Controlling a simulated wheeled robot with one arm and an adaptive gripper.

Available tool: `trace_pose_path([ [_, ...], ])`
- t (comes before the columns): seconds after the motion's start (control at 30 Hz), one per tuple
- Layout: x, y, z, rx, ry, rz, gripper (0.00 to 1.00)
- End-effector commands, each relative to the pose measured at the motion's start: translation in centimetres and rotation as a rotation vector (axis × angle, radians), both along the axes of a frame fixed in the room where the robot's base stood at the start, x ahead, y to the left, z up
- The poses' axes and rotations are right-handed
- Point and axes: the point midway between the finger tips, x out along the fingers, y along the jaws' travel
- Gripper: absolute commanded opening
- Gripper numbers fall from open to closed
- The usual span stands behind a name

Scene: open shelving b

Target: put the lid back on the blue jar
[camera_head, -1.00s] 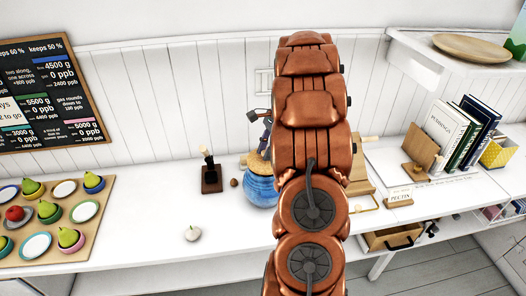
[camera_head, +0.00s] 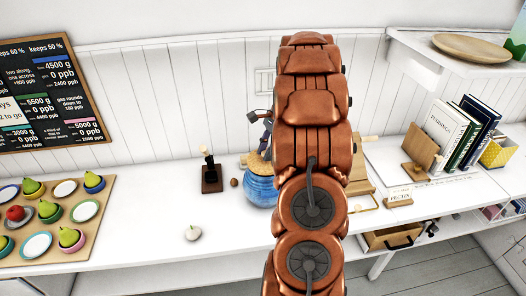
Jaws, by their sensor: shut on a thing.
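The blue jar (camera_head: 261,188) stands on the white counter, just left of my copper arm, which hides its right side. A tan, cork-coloured lid (camera_head: 257,163) shows at the jar's mouth; whether it is fully seated I cannot tell. My gripper (camera_head: 262,133) is partly in view above the lid, left of my arm. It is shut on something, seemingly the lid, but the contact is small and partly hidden.
A brush in a dark stand (camera_head: 211,175), a small brown nut-like object (camera_head: 234,183) and a white garlic-like bulb (camera_head: 193,233) stand left of the jar. A board of fruit and plates (camera_head: 52,222) lies further left. Books (camera_head: 463,135) stand right. The front counter is mostly clear.

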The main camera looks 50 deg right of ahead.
Motion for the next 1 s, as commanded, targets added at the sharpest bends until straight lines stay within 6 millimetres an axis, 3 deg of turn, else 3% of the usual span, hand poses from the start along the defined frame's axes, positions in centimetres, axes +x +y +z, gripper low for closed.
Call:
trace_pose_path([
  [0.9, 0.02, 0.01, -0.04, 0.0, 0.0, 0.0, 0.0],
  [0.93, 0.02, 0.01, -0.04, 0.0, 0.0, 0.0, 0.3],
  [1.0, 0.03, 0.01, -0.04, 0.0, 0.0, 0.0, 0.37],
])
